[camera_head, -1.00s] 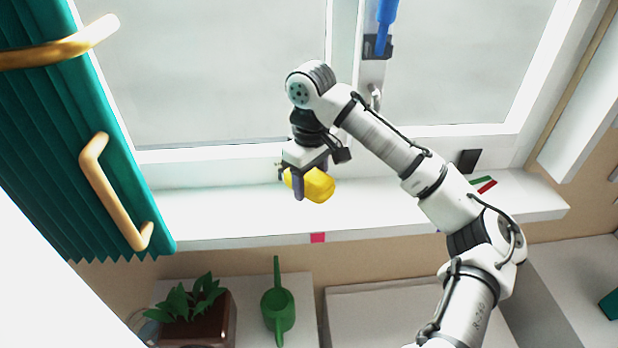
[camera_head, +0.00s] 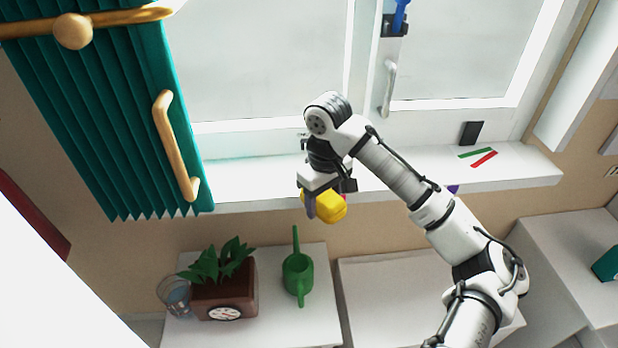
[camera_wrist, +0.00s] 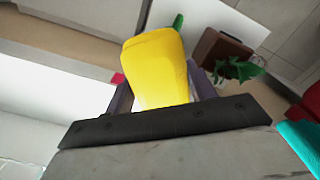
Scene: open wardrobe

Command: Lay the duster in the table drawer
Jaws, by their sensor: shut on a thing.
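My gripper (camera_head: 318,203) is shut on a yellow block-like thing (camera_head: 333,209), which looks like the duster. In the wrist view my gripper (camera_wrist: 160,88) has a dark finger on either side of the yellow duster (camera_wrist: 158,65), and its far end sticks out past the fingers. In the head view it hangs just below the window sill's front edge, above the white table tops. A white table (camera_head: 322,325) stands below the window. No open drawer can be made out in either view.
A planter with a round dial (camera_head: 236,290), a green watering can (camera_head: 299,277) and a glass (camera_head: 174,296) stand on the table. A bare white surface (camera_head: 385,290) lies to the right. The sill (camera_head: 245,178) and a teal curtain (camera_head: 120,130) are behind and left.

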